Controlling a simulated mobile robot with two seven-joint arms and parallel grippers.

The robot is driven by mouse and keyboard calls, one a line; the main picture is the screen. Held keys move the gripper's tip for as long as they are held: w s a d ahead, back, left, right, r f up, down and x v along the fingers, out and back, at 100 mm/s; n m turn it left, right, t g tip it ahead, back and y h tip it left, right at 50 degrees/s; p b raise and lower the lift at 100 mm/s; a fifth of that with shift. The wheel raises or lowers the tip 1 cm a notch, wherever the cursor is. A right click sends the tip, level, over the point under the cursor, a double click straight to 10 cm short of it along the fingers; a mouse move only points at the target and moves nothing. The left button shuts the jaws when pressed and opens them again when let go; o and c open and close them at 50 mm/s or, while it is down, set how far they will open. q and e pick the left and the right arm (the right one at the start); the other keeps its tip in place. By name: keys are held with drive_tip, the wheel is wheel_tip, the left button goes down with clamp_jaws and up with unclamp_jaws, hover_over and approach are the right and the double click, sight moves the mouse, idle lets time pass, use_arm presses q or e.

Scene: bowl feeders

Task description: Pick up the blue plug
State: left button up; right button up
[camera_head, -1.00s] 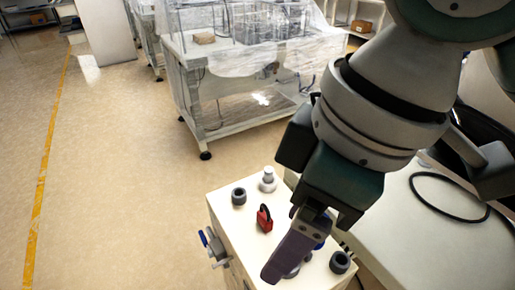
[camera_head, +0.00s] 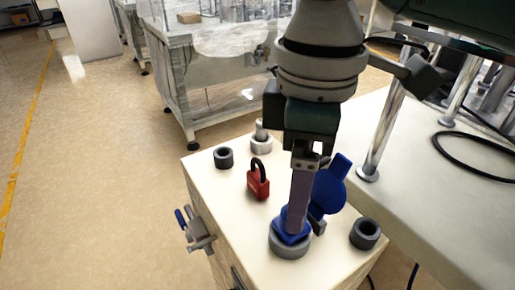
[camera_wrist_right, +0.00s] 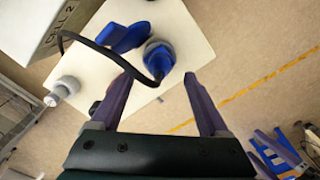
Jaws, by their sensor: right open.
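The blue plug (camera_head: 284,238) sits in a grey ring (camera_head: 290,251) on the cream cabinet top, partly covered by my gripper's finger in the head view. It also shows in the right wrist view (camera_wrist_right: 157,58), beyond the fingertips and roughly between them. My right gripper (camera_head: 298,222) points down over the plug, its purple fingers apart and empty in the wrist view (camera_wrist_right: 158,80). I cannot tell if a finger touches the plug. A blue paddle-shaped part (camera_head: 330,188) stands just behind and right of it.
A red padlock (camera_head: 258,184) with a black shackle stands left of the gripper. Grey rings (camera_head: 223,158) (camera_head: 364,233) and a metal post (camera_head: 261,141) are on the cabinet top (camera_head: 232,205). A pale table (camera_head: 430,200) with a metal pole (camera_head: 384,135) borders the right.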

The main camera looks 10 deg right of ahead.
sight(278, 223)
wheel_tip(278, 223, down, 4)
drive_tip(key=shift+w+a+f+b, duration=0.1)
drive_tip(key=shift+f+b, duration=0.1)
drive_tip(key=shift+b, duration=0.25)
clamp_jaws()
idle(0.4)
